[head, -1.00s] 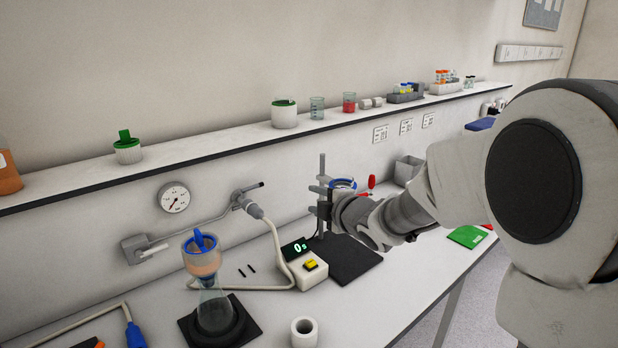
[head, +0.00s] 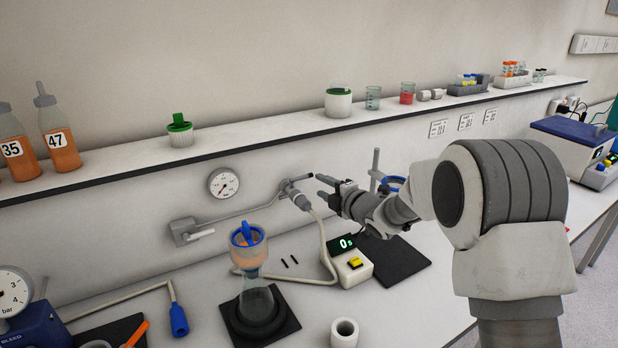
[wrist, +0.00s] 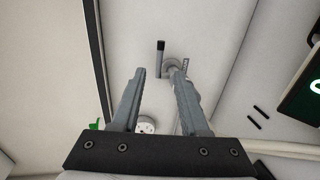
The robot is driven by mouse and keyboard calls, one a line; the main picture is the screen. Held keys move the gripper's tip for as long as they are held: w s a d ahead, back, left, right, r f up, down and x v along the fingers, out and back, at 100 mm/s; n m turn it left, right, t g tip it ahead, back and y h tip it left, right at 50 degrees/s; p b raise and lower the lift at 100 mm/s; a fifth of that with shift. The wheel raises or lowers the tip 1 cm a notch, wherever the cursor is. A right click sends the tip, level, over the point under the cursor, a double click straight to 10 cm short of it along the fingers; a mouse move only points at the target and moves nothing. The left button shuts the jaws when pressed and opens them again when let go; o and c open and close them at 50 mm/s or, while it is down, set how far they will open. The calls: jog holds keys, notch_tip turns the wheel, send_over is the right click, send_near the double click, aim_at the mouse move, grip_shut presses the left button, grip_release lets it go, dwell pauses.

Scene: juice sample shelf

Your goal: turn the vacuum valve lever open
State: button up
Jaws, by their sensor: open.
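The vacuum valve (head: 297,196) is a grey fitting on the wall pipe above the bench. Its thin lever (head: 301,178) has a dark end and points right, slightly upward, in the head view. In the wrist view the black-tipped lever (wrist: 160,54) and the grey valve body (wrist: 173,66) lie just beyond the fingertips. My gripper (head: 321,187) is open and empty, just right of the valve, its fingers pointing left. In the wrist view the open fingers (wrist: 159,73) point towards the valve. Whether a finger touches it I cannot tell.
A round gauge (head: 224,183) is on the wall left of the valve. A hose (head: 324,240) hangs below it towards the filter flask (head: 257,300). A scale-like box with display (head: 347,262) and a clamp stand (head: 375,170) are near my arm. The shelf (head: 240,136) runs above.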

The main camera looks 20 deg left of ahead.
aim_at(305, 177)
jog(key=p+x, duration=0.1)
jog(key=x, duration=0.7)
grip_shut()
dwell(1.4)
